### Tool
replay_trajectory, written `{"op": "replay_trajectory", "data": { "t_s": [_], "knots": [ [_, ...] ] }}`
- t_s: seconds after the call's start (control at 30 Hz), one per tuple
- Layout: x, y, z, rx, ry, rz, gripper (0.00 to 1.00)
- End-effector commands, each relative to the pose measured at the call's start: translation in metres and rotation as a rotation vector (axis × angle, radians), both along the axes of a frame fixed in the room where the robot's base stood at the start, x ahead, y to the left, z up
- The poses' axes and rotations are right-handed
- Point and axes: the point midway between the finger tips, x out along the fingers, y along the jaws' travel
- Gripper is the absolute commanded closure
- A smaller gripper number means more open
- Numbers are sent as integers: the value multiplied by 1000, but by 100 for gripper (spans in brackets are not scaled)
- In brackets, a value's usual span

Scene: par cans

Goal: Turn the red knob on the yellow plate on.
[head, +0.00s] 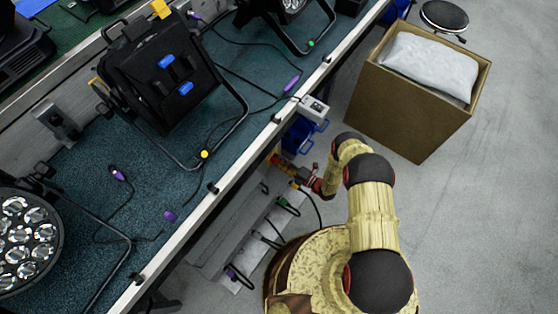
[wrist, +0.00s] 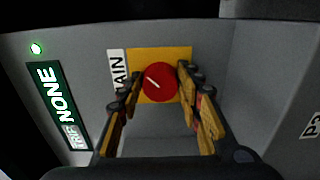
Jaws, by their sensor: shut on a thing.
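The red knob (wrist: 160,83) sits on the square yellow plate (wrist: 146,56) on a grey panel. My gripper (wrist: 160,80) is shut on the red knob, one finger on each side. The knob's face shows between the fingertips, while its sides are partly hidden by them. In the head view my gripper (head: 286,165) reaches low beside the bench's edge, and the knob is too small to make out there.
A green display (wrist: 58,105) reading NONE and a lit green light (wrist: 36,48) are left of the plate, beside a partly hidden label (wrist: 118,70). The bench (head: 150,200) carries stage lights.

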Motion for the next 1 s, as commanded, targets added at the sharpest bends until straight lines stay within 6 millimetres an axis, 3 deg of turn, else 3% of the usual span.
{"op": "replay_trajectory", "data": {
  "t_s": [0.53, 0.57, 0.83, 1.0],
  "knots": [
    [0, -1, -1, 12, 21, -4, 90],
    [0, -1, -1, 12, 21, -4, 64],
    [0, -1, -1, 13, 19, -2, 48],
    [0, 0, 0, 13, 19, -1, 47]
  ]
}}
